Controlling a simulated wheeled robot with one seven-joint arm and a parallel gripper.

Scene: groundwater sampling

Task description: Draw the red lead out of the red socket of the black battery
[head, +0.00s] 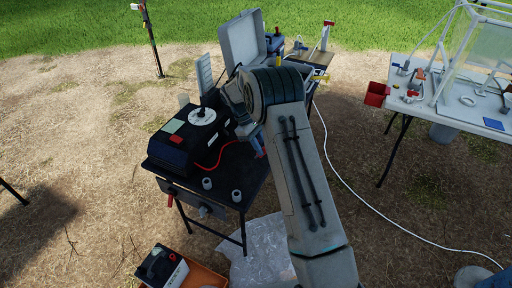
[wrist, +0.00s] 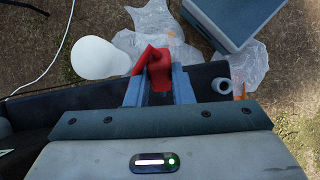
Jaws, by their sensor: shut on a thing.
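My gripper (head: 256,147) is over the right part of the black table in the head view, largely behind my arm. In the wrist view, my gripper (wrist: 158,88) is shut on a red piece (wrist: 158,66), which looks like the plug of the red lead. The thin red lead (head: 213,163) runs in a curve over the black table top toward my gripper. A black-topped box with a red part (head: 160,266), possibly the black battery, stands on the ground at the lower left. I cannot make out the red socket, or whether the plug sits in it.
A black instrument case (head: 178,145) with a white disc stands on the black table (head: 248,190). Small grey cups (head: 207,183) stand near its front edge. Clear plastic (head: 258,250) lies on the ground. A white table (head: 425,104) with a clear-walled frame stands at right.

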